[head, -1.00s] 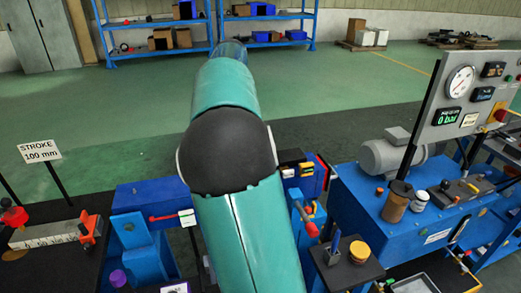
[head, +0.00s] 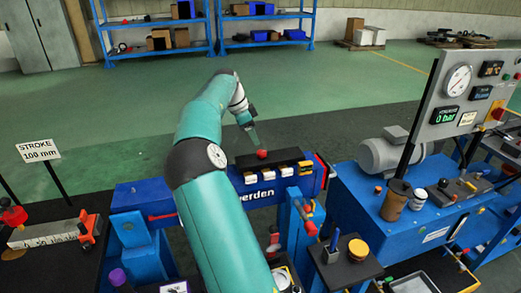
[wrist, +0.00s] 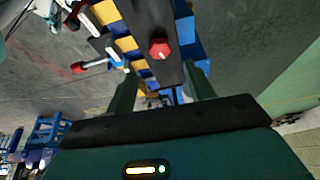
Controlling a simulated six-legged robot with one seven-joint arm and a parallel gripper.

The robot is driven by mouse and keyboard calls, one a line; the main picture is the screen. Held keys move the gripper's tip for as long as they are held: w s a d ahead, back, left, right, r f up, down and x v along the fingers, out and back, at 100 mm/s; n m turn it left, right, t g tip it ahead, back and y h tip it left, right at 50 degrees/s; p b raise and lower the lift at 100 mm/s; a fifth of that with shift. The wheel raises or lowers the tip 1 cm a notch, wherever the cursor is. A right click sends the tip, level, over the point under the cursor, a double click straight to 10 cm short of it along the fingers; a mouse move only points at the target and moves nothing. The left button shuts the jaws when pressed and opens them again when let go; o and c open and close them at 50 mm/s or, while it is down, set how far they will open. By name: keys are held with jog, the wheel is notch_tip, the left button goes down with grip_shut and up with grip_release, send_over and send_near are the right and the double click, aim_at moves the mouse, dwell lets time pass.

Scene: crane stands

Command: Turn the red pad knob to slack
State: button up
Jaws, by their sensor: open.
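A red knob (head: 262,154) sits on the black top (head: 285,157) of a blue stand with partly hidden white lettering. In the wrist view the red knob (wrist: 159,48) looks faceted with a small pale mark, and it lies beyond the fingertips. My gripper (wrist: 160,88) is open, with its two green fingers apart and nothing between them. In the head view my gripper (head: 252,132) is small and hangs just above and behind the knob, apart from it as far as I can tell.
Yellow and white blocks (head: 268,175) line the stand's front edge. A red-handled lever (head: 310,227) stands in front of the stand. At right is a blue bench (head: 400,232) with a motor (head: 393,152) and a gauge panel (head: 462,90). Open floor lies behind.

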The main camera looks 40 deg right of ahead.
aim_at(262, 152)
jog(key=x, duration=0.7)
jog(key=shift+f, duration=0.3)
jog(key=c, duration=1)
